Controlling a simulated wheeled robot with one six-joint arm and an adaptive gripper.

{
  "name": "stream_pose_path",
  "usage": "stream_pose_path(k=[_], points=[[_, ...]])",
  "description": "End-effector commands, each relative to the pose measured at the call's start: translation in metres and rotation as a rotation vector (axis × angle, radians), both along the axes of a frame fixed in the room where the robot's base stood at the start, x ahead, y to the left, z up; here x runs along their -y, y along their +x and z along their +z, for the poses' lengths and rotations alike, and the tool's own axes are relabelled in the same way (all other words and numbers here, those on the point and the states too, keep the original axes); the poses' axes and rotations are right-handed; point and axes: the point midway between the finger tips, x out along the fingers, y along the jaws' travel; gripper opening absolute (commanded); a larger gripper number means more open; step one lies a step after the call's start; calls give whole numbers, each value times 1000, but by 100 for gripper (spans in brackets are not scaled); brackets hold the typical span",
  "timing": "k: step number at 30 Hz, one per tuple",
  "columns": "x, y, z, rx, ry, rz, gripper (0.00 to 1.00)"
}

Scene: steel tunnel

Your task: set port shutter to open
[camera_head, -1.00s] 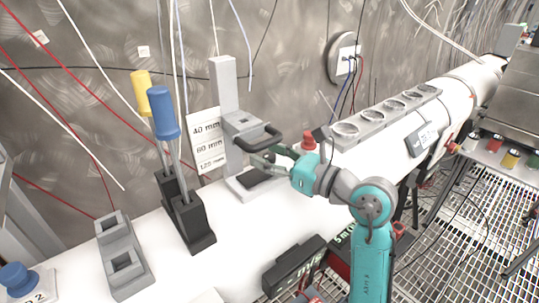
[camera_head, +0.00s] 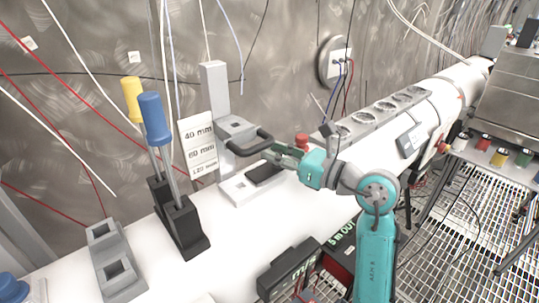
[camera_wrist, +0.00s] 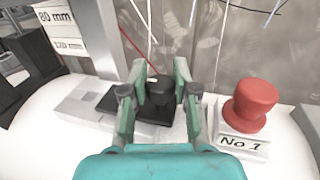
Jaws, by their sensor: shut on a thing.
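My gripper (camera_head: 272,155) is at the black loop handle (camera_head: 250,147) on the grey carriage of an upright post (camera_head: 215,95). In the wrist view my gripper (camera_wrist: 154,92) has a dark piece (camera_wrist: 160,88) between its fingers, and it looks shut on the handle. The carriage sits partway up the post, above a grey base (camera_head: 240,190) with a dark pad (camera_head: 264,173). No part is labelled as the port shutter, so I cannot tell whether this is it.
A size sign (camera_head: 198,146) stands beside the post. A blue-topped lever (camera_head: 153,118) and a yellow-topped lever (camera_head: 132,98) stand left. A red button (camera_wrist: 252,100) on a "No 1" block is close right of my gripper. A grey two-socket block (camera_head: 115,262) is front left.

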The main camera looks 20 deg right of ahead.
Motion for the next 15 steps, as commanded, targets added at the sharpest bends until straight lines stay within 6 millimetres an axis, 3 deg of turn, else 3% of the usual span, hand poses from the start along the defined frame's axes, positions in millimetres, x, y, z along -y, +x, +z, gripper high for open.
stream_pose_path(k=[3, 4, 7, 15], points=[[4, 1, 1, 2, 0, -11, 0], [4, 2, 1, 2, 0, -11, 31], [4, 1, 1, 2, 0, -11, 55], [2, 1, 0, 1, 0, -8, 55]])
